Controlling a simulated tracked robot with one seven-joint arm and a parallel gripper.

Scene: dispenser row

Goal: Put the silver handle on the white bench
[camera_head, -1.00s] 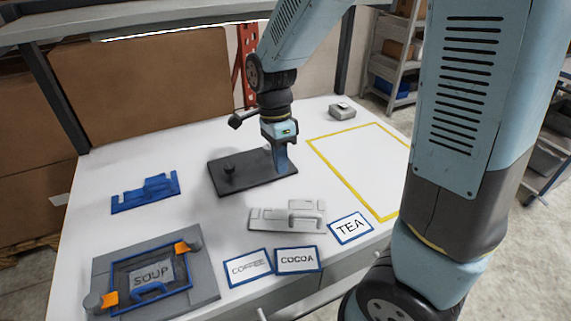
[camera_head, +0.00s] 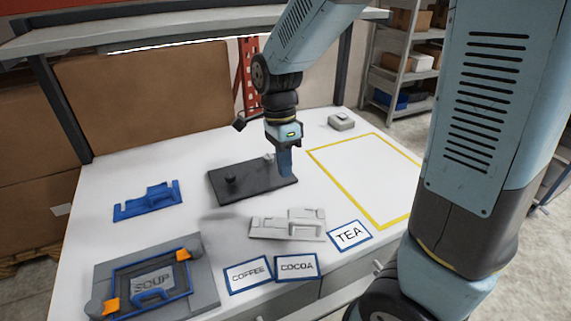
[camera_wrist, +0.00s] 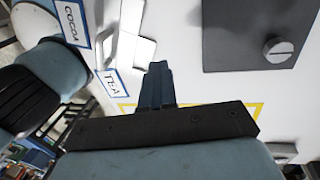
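A pale silver-grey plate with a raised handle (camera_head: 288,224) lies on the white bench (camera_head: 240,135), behind the COCOA and TEA cards. It also shows in the wrist view (camera_wrist: 131,36). I take it for the silver handle. My gripper (camera_head: 284,172) points down at the right end of the dark plate, behind the silver handle and apart from it. In the wrist view my gripper's fingers (camera_wrist: 158,72) sit close together with nothing visible between them. How high the fingertips are above the bench is hard to tell.
A dark plate with a knob (camera_head: 225,188) lies mid-bench. A blue handle (camera_head: 148,201) lies at left, and a SOUP panel (camera_head: 195,262) in front of it. A small grey block (camera_head: 341,122) stands at the back. The yellow-outlined area (camera_head: 365,165) at right is empty.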

